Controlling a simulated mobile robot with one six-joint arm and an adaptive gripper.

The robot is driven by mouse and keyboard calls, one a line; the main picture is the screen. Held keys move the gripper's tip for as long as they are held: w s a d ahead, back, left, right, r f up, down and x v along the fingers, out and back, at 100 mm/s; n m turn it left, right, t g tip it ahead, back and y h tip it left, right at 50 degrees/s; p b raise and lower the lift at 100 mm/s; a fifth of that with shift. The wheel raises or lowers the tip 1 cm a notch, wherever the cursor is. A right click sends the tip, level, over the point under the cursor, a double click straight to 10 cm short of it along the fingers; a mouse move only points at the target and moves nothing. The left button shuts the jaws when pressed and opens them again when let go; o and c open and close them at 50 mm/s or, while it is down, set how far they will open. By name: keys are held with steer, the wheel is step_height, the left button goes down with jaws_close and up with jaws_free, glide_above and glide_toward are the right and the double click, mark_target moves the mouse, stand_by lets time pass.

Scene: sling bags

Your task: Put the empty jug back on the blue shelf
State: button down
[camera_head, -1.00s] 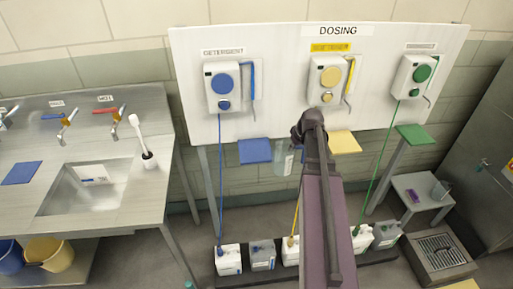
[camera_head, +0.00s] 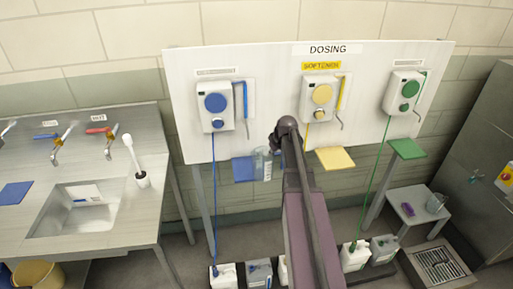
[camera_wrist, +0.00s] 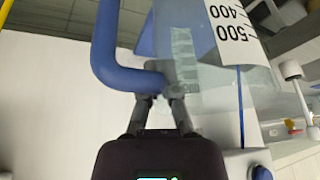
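The clear jug (camera_head: 262,165) with a white scale label shows in the head view, at the right edge of the blue shelf (camera_head: 241,170) and overlapping it in the picture. I cannot tell whether it touches the shelf. In the wrist view the jug (camera_wrist: 200,65) fills the upper right, its label marked 400 and 500. It looks clear, with no liquid visible. My gripper (camera_wrist: 162,95) has its fingers closed at the bend of the jug's blue handle (camera_wrist: 106,50). In the head view my gripper (camera_head: 277,142) is partly hidden by my arm.
The detergent dispenser (camera_head: 214,104) is above the blue shelf. The yellow shelf (camera_head: 336,158) is to the right, the green shelf (camera_head: 407,149) beyond it. Another clear container (camera_head: 436,203) stands on a small table at right. The steel sink (camera_head: 85,205) is at left.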

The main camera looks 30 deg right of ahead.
mark_target(264, 148)
steer(key=w, duration=0.2)
steer(key=w+a, duration=0.1)
steer(key=w, duration=0.1)
steer(key=shift+w+a, duration=0.15)
steer(key=shift+w, duration=0.2)
steer(key=w, duration=0.1)
steer(key=w+a+f+b, duration=0.1)
steer(key=w, duration=0.2)
steer(key=shift+w+a+f+b, duration=0.1)
steer(key=shift+a+f+b, duration=0.05)
steer(key=shift+f+b, duration=0.15)
steer(key=shift+f, duration=0.1)
